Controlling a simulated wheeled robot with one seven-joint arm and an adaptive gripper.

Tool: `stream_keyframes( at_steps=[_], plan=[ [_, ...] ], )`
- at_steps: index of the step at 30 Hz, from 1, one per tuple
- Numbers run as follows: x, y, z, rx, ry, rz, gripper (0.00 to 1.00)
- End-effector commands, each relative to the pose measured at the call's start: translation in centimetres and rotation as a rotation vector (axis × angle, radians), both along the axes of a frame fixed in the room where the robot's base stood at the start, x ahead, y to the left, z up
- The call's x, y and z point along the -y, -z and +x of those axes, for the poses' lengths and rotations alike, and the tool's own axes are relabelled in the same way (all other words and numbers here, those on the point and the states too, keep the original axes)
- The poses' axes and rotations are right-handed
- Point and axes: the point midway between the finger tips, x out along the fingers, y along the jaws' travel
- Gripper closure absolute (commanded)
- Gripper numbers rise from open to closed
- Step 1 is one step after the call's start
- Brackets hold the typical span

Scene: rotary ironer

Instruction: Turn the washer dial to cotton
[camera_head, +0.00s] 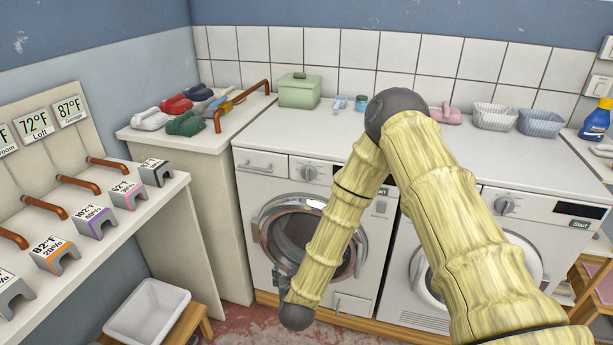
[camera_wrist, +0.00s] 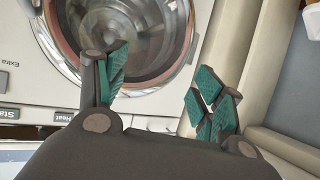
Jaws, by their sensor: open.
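Two front-loading machines stand side by side. The left one (camera_head: 262,195) has a clear round door, and its dial (camera_head: 309,172) is on the upper panel, left of my arm. The right one (camera_head: 525,235) has a similar dial (camera_head: 504,206). The dial markings are too small to read. In the head view my gripper is mostly hidden by my arm, low before the left machine's door. In the wrist view my gripper (camera_wrist: 163,88) is open and empty, its green-padded fingers apart, with a round glass door (camera_wrist: 135,40) beyond. No dial shows there.
A shelf with tags and rods is at left, above a white tub (camera_head: 147,311). My arm blocks part of the left machine's panel.

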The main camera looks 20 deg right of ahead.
Motion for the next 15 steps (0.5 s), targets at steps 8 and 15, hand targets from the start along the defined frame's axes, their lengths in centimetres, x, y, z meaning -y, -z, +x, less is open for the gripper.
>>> stream_keyframes(
  at_steps=[8, 15],
  plan=[
    [3.6, -15.5, 10.9, 0.363, 0.304, -0.13, 0.32],
    [5.2, -19.6, 12.7, 0.43, 0.403, -0.168, 0.32]
  ],
)
